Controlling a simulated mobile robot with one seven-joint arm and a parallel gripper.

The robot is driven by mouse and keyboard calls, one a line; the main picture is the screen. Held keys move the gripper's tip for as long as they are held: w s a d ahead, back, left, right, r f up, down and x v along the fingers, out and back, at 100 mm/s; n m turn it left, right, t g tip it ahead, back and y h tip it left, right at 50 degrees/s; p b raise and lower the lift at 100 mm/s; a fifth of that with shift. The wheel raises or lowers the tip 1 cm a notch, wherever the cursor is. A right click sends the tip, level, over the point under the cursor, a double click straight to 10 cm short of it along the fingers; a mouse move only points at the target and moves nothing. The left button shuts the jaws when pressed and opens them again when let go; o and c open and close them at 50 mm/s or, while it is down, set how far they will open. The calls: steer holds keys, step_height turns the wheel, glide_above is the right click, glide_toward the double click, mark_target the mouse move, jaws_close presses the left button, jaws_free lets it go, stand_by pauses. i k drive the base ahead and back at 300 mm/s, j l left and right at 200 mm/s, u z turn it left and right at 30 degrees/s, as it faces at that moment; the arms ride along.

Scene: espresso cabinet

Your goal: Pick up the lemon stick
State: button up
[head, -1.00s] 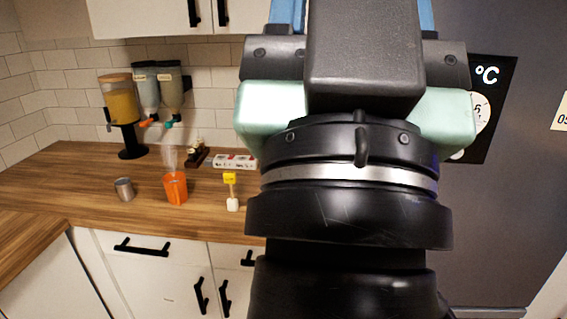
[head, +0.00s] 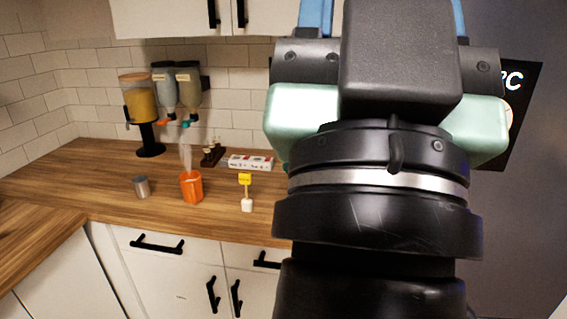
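A small yellow block on a thin stick, which looks like the lemon stick (head: 245,180), stands upright on the wooden counter. Its lower end is in a small white base (head: 247,205). My gripper (head: 388,20) is large in the right half of the view and points upward, close to the camera. Two blue finger parts show at the top edge, but the fingertips are cut off. I cannot tell whether it is open or shut. It appears well in front of the counter, to the right of the stick, and does not touch it.
An orange cup (head: 191,187) and a grey metal cup (head: 141,187) stand left of the stick. Behind are a white box (head: 250,163), a small dark rack (head: 213,155) and dispensers (head: 138,100). Upper cabinets (head: 170,18) hang above. A dark panel is at right.

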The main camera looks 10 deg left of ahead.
mark_target(246, 178)
steer(key=i+j+z, duration=0.1)
steer(key=z, duration=0.35)
steer(key=j+z, duration=0.2)
steer(key=z, duration=0.25)
steer(key=j+z, duration=0.15)
steer(key=z, duration=0.3)
steer(key=j+z, duration=0.15)
steer(key=j, duration=0.4)
steer(key=j+z, duration=0.15)
steer(key=j, duration=0.35)
steer(key=j+z, duration=0.15)
steer(key=j, duration=0.4)
steer(key=k+j+z, duration=0.15)
steer(key=j, duration=0.35)
steer(key=j+z, duration=0.2)
steer(key=j, duration=0.3)
steer(key=k+j+z, duration=0.15)
steer(key=j, duration=0.35)
steer(key=k+j, duration=0.1)
steer(key=j, duration=0.25)
steer(key=k+j, duration=0.15)
steer(key=j, duration=0.25)
steer(key=k+j, duration=0.1)
steer(key=j, duration=0.25)
